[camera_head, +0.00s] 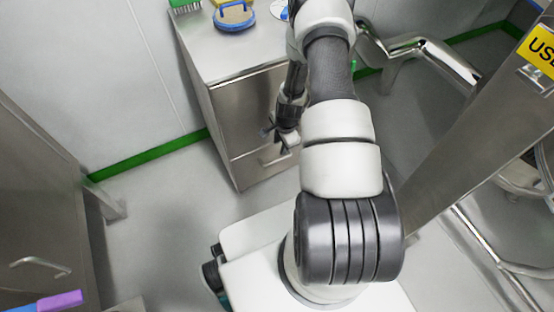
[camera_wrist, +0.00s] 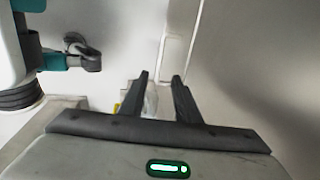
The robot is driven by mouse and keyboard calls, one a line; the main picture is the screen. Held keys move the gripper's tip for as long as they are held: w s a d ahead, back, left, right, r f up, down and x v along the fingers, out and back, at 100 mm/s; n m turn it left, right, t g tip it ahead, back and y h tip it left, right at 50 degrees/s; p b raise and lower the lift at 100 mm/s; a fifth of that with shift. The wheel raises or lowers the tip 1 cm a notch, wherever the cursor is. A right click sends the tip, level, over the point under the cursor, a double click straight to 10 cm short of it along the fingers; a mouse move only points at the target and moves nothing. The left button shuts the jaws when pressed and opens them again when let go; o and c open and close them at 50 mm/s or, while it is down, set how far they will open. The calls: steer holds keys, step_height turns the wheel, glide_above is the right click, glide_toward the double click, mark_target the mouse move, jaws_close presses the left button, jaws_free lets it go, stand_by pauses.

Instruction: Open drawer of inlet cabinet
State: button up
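The steel cabinet (camera_head: 240,105) stands against the wall in the head view. Its front has an upper and a lower panel split by a seam, and I see no open gap. A bar handle (camera_head: 273,158) shows on the front, partly hidden by my arm. My gripper (camera_head: 282,137) is close in front of this handle. In the wrist view my gripper (camera_wrist: 161,76) has its two fingers apart, pointing at a pale metal surface (camera_wrist: 240,50). A thin light outline runs just beyond the fingertips. I cannot tell whether the fingers touch or straddle the handle.
A green brush (camera_head: 184,5) and a blue-and-yellow item (camera_head: 234,16) sit on the cabinet top. Another steel cabinet (camera_head: 40,210) with a handle stands at left. Shiny pipes (camera_head: 430,55) and a steel post (camera_head: 455,140) stand at right. Grey floor (camera_head: 160,200) is clear left of my base.

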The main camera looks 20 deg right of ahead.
mark_target(277, 160)
steer(key=f+b, duration=0.1)
steer(key=f, duration=0.3)
steer(key=w+f+b, duration=0.1)
steer(key=f, duration=0.3)
steer(key=w+f+b, duration=0.1)
steer(key=f, duration=0.4)
steer(key=shift+w+b, duration=0.2)
steer(key=shift+b, duration=0.1)
jaws_close()
